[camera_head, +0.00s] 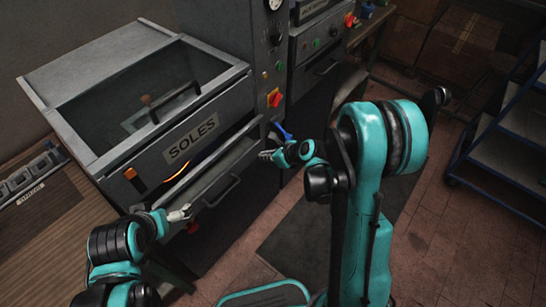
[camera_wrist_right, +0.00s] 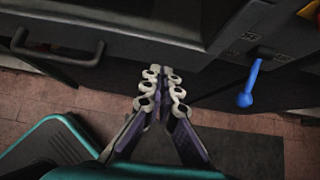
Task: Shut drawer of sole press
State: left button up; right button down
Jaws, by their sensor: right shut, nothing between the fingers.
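The sole press (camera_head: 215,117) is a grey machine with a SOLES label, at the left of the head view. Its drawer (camera_head: 240,163) stands partly out below the label, and an orange glow shows in the gap behind its front. The drawer's handle (camera_head: 222,191) is a dark bar; a dark bar handle (camera_wrist_right: 60,56) also shows at the left of the right wrist view. My right gripper (camera_head: 266,155) is shut and empty beside the drawer's right end; its fingertips (camera_wrist_right: 163,80) are close to the dark front. My left gripper (camera_head: 180,213) is near the drawer's left end; its fingers are too small to read.
A blue lever (camera_head: 283,131) sticks out right of the drawer; it also shows in the right wrist view (camera_wrist_right: 250,84). A second machine (camera_head: 320,45) stands behind. A wooden bench (camera_head: 50,225) is at the left, a blue shelf rack (camera_head: 510,125) at the right.

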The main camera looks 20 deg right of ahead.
aim_at(247, 142)
jog(key=w+a, duration=0.1)
jog(key=w+a+f, duration=0.1)
jog(key=w, duration=0.1)
jog(key=shift+w+a+f+b, duration=0.1)
jog(key=shift+a+f+b, duration=0.15)
jog(key=shift+b, duration=0.1)
jog(key=shift+w+a+r, duration=0.15)
jog(key=shift+w+a, duration=0.25)
jog(key=shift+w, duration=0.15)
jog(key=w+a, duration=0.1)
jog(key=w, duration=0.1)
jog(key=w+a+b, duration=0.1)
jog(key=w+a, duration=0.1)
jog(key=shift+w+r, duration=0.1)
jog(key=shift+d, duration=0.1)
